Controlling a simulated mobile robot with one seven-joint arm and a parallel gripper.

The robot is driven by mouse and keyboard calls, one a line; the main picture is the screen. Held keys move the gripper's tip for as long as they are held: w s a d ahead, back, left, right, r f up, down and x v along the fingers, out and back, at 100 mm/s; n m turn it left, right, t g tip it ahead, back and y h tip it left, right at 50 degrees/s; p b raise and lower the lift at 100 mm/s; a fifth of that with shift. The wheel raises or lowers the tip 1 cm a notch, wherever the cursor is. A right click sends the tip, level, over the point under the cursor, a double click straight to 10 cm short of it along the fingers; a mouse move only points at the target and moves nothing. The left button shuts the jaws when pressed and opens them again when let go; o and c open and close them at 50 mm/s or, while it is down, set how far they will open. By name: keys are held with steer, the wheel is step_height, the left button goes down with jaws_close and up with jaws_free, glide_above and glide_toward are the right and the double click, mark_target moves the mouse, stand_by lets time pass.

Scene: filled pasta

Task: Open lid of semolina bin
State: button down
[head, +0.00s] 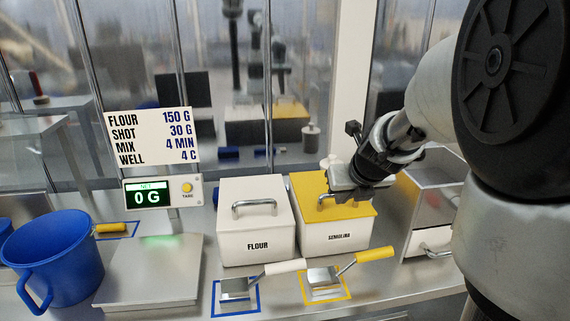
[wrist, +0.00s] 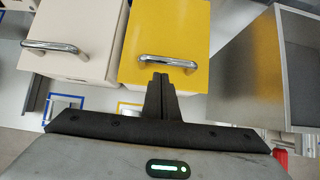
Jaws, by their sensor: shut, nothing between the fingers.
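The semolina bin (head: 333,237) is a white box labelled SEMOLINA on the counter. Its yellow lid (head: 360,211) lies flat on top and is closed. The lid's metal handle (wrist: 168,62) shows in the wrist view just beyond my fingertips. My gripper (wrist: 160,78) is shut and empty, with its fingers together at the near side of the handle. I cannot tell whether they touch it. In the head view my gripper (head: 340,194) hangs over the lid and hides part of the handle.
The flour bin (head: 257,245) with a white lid stands close on the left. A metal-sided box (head: 430,215) stands to the right. Two scoops, one white-handled (head: 285,267) and one yellow-handled (head: 375,254), lie in front. A scale (head: 150,275) and blue jug (head: 50,258) are farther left.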

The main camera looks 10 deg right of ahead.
mark_target(337, 216)
steer(key=b+x, duration=0.1)
steer(key=x, duration=0.3)
steer(key=shift+r, duration=0.1)
